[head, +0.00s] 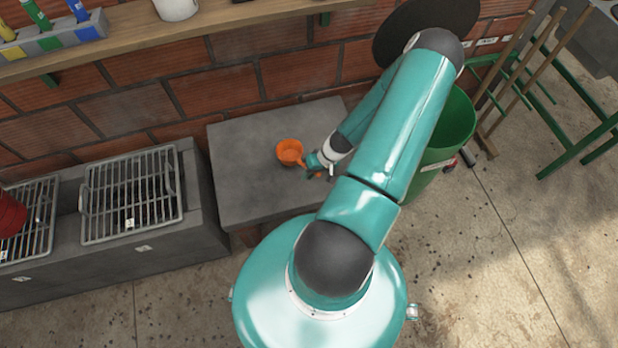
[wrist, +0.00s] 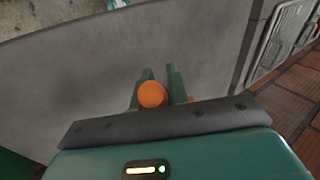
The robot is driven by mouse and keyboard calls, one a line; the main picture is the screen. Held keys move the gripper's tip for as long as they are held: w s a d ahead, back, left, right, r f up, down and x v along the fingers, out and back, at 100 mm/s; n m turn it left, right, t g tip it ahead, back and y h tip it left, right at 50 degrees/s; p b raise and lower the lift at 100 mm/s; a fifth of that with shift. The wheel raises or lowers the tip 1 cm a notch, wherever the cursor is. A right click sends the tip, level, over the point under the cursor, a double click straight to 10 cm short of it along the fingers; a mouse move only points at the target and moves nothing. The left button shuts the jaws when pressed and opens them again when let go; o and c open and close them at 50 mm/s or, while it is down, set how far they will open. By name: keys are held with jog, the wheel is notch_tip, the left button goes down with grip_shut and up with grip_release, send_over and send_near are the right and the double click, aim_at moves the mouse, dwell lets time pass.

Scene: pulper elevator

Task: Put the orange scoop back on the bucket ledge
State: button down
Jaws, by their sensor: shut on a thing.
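The orange scoop (head: 290,151) is at the grey concrete ledge (head: 245,185) in the head view, with its round cup to the left of my gripper (head: 318,165). My gripper is shut on the scoop's handle. In the wrist view a round orange end of the scoop (wrist: 152,95) shows between the two green fingers of my gripper (wrist: 160,88). The cup is hidden there. I cannot tell whether the scoop touches the ledge top or is just above it. A green bucket (head: 452,125) stands right of the ledge, partly hidden behind my arm.
Metal grates (head: 130,195) lie over a lower concrete trough at the left, with a red container (head: 10,215) on one. A brick wall (head: 225,85) and a wooden shelf (head: 130,35) are behind. Green-framed stools (head: 590,110) stand at the right. The ledge's left part is bare.

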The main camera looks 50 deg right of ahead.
jog(key=shift+w+f, duration=0.15)
jog(key=shift+f, duration=1.55)
jog(key=c, duration=1.4)
grip_release()
jog(key=shift+o, duration=0.2)
jog(key=v, duration=1.2)
